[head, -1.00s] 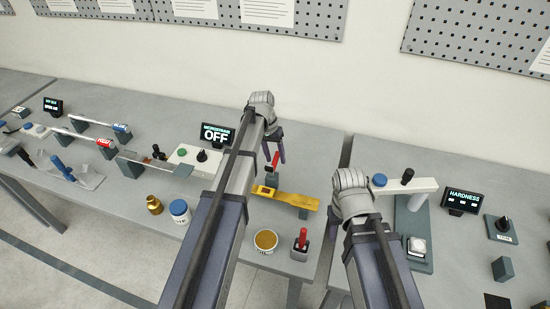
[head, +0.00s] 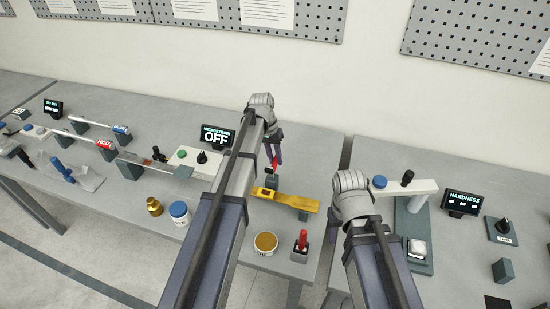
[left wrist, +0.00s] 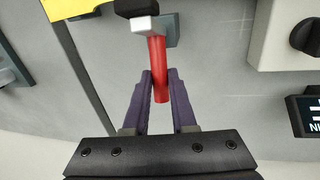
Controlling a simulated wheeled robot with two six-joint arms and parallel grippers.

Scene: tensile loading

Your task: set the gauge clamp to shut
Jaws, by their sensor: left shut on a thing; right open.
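The gauge clamp's red lever (head: 274,164) stands up at the far end of a yellow bar (head: 298,201) on the middle table. In the left wrist view the red lever (left wrist: 159,75) lies between my two purple left fingers, with a white and black head at its upper end. My left gripper (head: 273,150) is shut on this lever. Its fingers also show in the left wrist view (left wrist: 157,100). The clamp's base is partly hidden in the head view. My right arm is at the right, but its fingers are hidden behind the wrist.
A display reading OFF (head: 217,137) and a white box with a black knob (head: 202,157) stand left of the clamp. A gold tub (head: 264,243) and a red-handled tool (head: 302,241) sit at the front edge. The hardness tester's display (head: 463,203) is at the right.

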